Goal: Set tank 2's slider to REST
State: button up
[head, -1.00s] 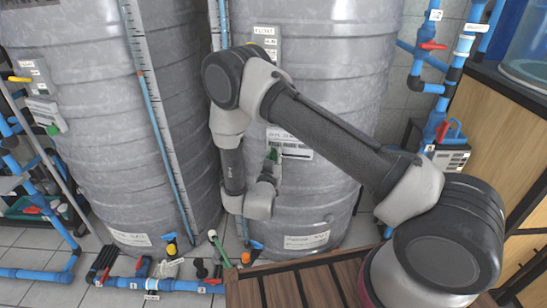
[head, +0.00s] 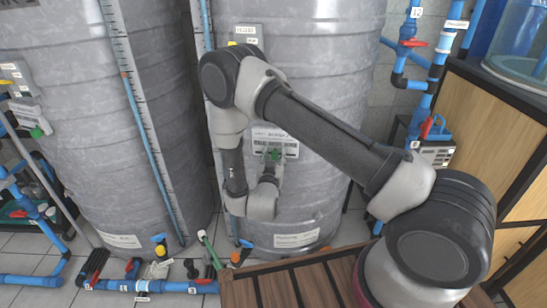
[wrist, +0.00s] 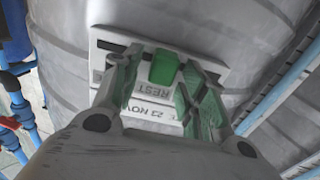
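A pale slider plate (head: 290,149) is fixed to the front of the right-hand grey tank (head: 325,100); its tank number is not readable. In the wrist view the plate (wrist: 213,66) shows a dark slot, the inverted word REST (wrist: 153,90) and a green slider tab (wrist: 165,67). My gripper (wrist: 160,64) is open, with one fingertip on each side of the tab and visible gaps between. In the head view my gripper (head: 273,156) is at the plate, and the tab cannot be told apart from the green on the fingers.
The left grey tank (head: 80,110) has its own plate with a green tab (head: 37,132). Blue pipes with valves (head: 150,286) run along the floor. A slatted wooden platform (head: 290,285) lies in front of the right tank. A wooden cabinet (head: 500,130) and blue pipes stand at the right.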

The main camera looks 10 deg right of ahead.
jog(key=v, duration=1.2)
dwell(0.3)
